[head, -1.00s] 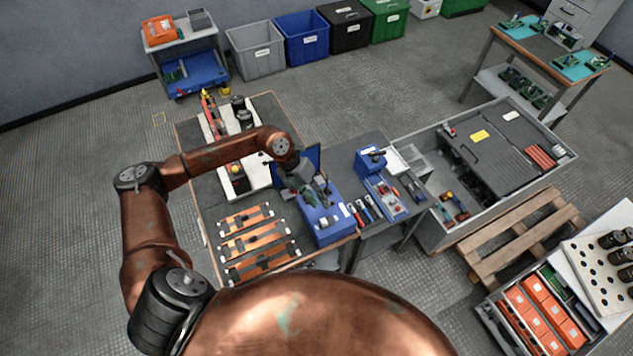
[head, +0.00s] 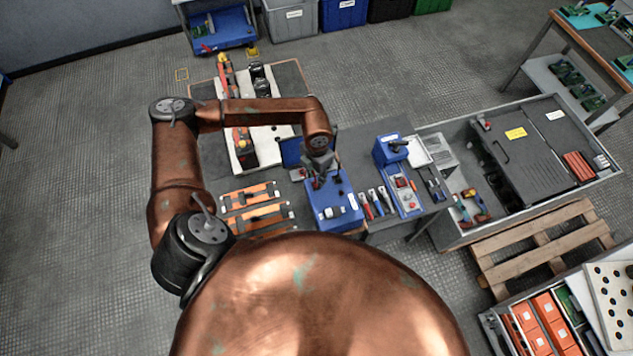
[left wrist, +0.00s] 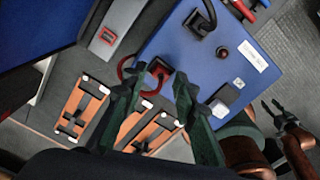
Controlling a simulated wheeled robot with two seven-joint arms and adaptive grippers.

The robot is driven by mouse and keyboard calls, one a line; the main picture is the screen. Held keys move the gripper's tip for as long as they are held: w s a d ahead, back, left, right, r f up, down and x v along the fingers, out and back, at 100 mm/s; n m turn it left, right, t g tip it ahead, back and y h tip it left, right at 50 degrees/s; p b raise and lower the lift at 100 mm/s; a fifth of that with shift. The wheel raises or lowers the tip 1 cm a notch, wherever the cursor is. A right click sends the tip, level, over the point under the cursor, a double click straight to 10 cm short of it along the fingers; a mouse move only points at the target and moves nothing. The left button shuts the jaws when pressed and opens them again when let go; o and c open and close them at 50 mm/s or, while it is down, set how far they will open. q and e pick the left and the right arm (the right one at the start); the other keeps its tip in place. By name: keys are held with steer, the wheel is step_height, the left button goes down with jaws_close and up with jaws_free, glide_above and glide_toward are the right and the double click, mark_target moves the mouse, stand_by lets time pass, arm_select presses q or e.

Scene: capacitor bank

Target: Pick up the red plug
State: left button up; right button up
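The red plug (left wrist: 158,71) sits at the edge of the blue box (left wrist: 200,62) in the left wrist view, with a red cable looping from it. My left gripper (left wrist: 152,85) is open, its two green fingers on either side of the plug in the picture; I cannot tell how far above it they are. In the head view my left gripper (head: 318,172) is over the back part of the blue box (head: 335,213), and the red plug is not clear there. My right gripper (left wrist: 275,104) shows at the right of the wrist view, fingers apart and empty.
A blue panel (head: 293,152) stands behind.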

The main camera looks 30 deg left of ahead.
arm_select(q)
steer(key=shift+s+f, duration=0.35)
steer(key=shift+w+f, duration=0.1)
steer(key=shift+w, duration=0.05)
steer(key=shift+c, duration=0.4)
jaws_close()
steer(key=shift+r, duration=0.5)
step_height(320, 180, up, 2)
steer(key=shift+r, duration=0.15)
steer(key=s+d+r+b, duration=0.1)
steer(key=s+r, duration=0.8)
steer(key=s, duration=0.5)
steer(key=shift+r, duration=0.4)
